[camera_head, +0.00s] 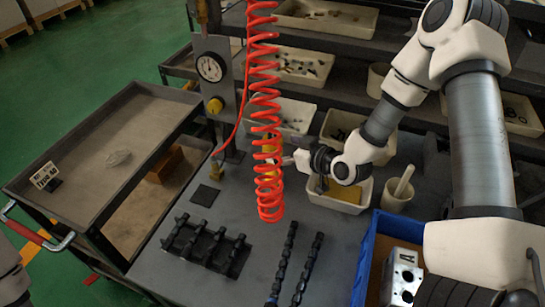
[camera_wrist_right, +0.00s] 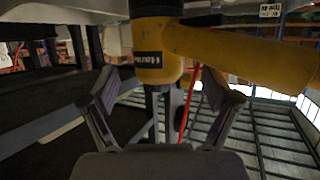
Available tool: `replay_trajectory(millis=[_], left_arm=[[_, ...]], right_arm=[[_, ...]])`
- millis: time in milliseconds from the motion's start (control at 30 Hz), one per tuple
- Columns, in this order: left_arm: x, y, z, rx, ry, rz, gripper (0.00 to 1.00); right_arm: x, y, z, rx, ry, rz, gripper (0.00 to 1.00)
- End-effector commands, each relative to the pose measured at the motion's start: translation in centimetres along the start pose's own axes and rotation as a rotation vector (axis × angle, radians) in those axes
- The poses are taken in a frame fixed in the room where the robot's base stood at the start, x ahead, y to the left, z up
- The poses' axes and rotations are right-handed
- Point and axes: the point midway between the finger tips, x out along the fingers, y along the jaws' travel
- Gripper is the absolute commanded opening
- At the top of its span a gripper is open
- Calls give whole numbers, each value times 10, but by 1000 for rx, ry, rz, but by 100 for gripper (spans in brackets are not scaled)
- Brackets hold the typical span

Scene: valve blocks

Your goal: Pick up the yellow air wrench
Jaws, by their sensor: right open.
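The yellow air wrench (camera_head: 269,146) is mostly hidden behind the red coiled hose in the head view, above the grey bench. In the right wrist view the wrench (camera_wrist_right: 165,50) is large and close, with a yellow body bearing a dark label and a yellow part extending to the right. My right gripper (camera_head: 288,160) reaches in from the right beside the hose. In the wrist view the right gripper (camera_wrist_right: 160,88) is open, its fingers spread either side of the wrench's lower body. Contact cannot be told. My left gripper is out of view.
The red coiled hose (camera_head: 267,110) hangs in front of the wrench. A gauge stand (camera_head: 211,85) is left of it. A black rack (camera_head: 205,248) and two dark shafts (camera_head: 298,262) lie on the bench. A blue crate (camera_head: 362,262) holds a metal block (camera_head: 402,275) marked A.

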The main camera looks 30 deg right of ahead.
Motion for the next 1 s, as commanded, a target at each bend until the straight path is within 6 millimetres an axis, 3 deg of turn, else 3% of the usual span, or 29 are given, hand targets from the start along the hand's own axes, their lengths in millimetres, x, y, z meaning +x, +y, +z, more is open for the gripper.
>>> replay_trajectory(millis=[200,433,467,700,1000], left_arm=[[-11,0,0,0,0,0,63],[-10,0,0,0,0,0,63],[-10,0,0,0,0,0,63],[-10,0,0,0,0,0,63],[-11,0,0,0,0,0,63]], right_arm=[[37,2,-4,-4,-2,-2,88],[42,2,-4,1,0,-1,88],[42,2,-4,0,0,-1,84],[41,2,-4,0,0,0,2],[41,3,-6,-1,4,0,2]])
